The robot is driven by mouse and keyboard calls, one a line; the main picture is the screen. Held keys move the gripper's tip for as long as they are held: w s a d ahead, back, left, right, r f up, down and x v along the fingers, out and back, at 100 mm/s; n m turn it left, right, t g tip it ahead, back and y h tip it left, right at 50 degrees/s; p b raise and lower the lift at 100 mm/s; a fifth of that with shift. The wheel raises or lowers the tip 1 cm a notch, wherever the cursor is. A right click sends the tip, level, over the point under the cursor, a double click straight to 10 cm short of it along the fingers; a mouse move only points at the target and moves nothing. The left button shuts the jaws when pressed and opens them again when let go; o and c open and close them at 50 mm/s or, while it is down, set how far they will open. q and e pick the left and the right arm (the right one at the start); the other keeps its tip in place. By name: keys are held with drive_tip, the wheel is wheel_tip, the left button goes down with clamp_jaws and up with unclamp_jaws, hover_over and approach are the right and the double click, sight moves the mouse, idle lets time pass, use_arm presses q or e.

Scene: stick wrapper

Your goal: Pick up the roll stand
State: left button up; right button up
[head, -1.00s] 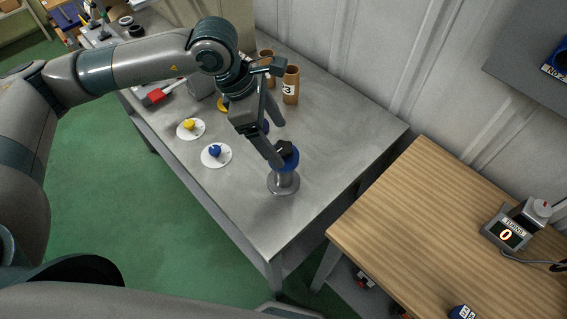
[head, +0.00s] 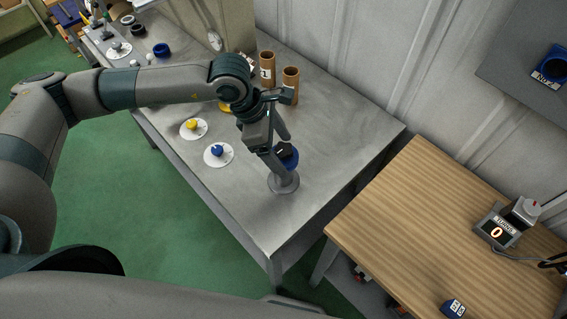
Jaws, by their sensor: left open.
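The roll stand (head: 284,183) is a grey post on a round base, standing upright near the front of the metal table (head: 330,135). A dark blue roll or ring with a black top (head: 288,157) sits at its upper part. My left gripper (head: 284,160) is open and points down at the stand, with its fingers at the blue part. One finger overlaps the post in the view, so I cannot tell whether it touches. My right gripper is not in view.
A white disc with a blue knob (head: 218,154) and one with a yellow knob (head: 193,128) lie to the left. Two cardboard tubes (head: 267,69) stand behind. A wooden table (head: 420,230) with a counter reading 0 (head: 497,231) is at right.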

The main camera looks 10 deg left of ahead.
use_arm(q)
drive_tip(key=shift+d+f, duration=0.25)
drive_tip(key=shift+f, duration=0.35)
drive_tip(key=c, duration=1.8)
drive_tip(key=shift+r, duration=0.1)
clamp_jaws()
drive_tip(key=shift+w, duration=0.1)
drive_tip(key=shift+r, duration=0.1)
